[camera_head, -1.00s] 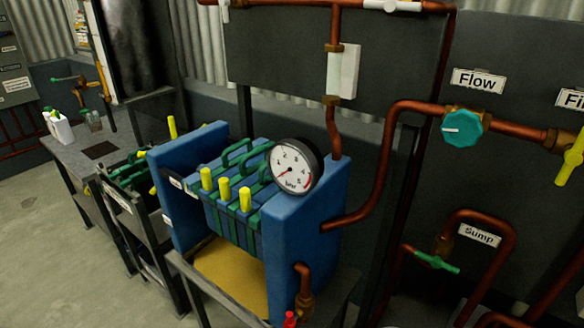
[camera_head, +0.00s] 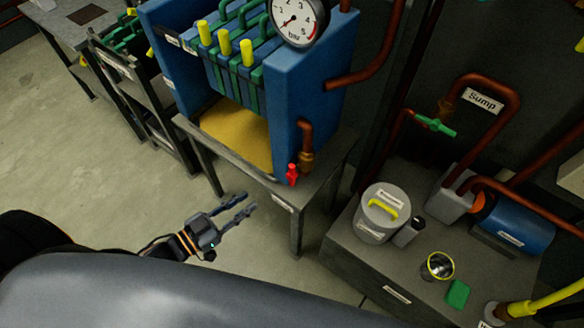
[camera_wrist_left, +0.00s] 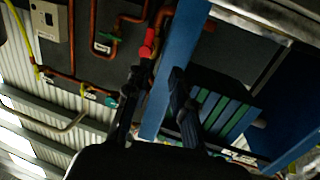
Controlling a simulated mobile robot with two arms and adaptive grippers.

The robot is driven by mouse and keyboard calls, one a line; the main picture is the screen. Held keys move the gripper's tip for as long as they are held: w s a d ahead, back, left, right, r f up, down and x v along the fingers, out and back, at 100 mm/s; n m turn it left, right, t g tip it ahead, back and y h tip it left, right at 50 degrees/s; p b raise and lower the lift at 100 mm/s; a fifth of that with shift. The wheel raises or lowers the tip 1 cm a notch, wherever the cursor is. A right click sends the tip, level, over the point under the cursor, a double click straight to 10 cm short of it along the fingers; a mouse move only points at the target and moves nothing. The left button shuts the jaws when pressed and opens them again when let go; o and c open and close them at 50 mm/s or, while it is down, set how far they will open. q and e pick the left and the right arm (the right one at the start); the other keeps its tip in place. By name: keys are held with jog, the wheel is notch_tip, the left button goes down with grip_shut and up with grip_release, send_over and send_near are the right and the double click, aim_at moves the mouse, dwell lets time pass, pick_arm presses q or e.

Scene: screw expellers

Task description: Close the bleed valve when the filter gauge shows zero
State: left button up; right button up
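The filter gauge (camera_head: 298,18) is a round white dial on the blue filter press, partly cut off by the top edge. Its needle points to the lower left, near the low end; the exact reading is too small to tell. A small red-handled valve (camera_head: 292,174), seemingly the bleed valve, sits at the copper outlet low on the press's front; it also shows in the left wrist view (camera_wrist_left: 147,45). My left gripper (camera_head: 250,203) is open and empty, left of and below the red valve in the head view, apart from it. My right gripper is not in view.
The blue press (camera_head: 300,95) stands on a grey metal table (camera_head: 240,172). On the right, a low dark bench (camera_head: 345,235) holds a grey canister (camera_head: 380,213), a blue motor (camera_head: 515,225) and a green sponge (camera_head: 458,294). A green sump valve (camera_head: 436,126) sits above. Floor around my gripper is clear.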

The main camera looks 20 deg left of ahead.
aim_at(292, 172)
pick_arm(q)
jog(key=shift+m+h, duration=0.3)
jog(key=shift+h, duration=0.3)
jog(key=r+x, duration=0.1)
jog(key=x, duration=0.3)
jog(key=r+p+x, duration=0.1)
jog(key=x, duration=0.4)
jog(key=d+r+x, duration=0.1)
jog(key=x, duration=0.4)
jog(key=shift+s+d+r, duration=0.15)
jog(key=shift+s, duration=0.1)
grip_shut()
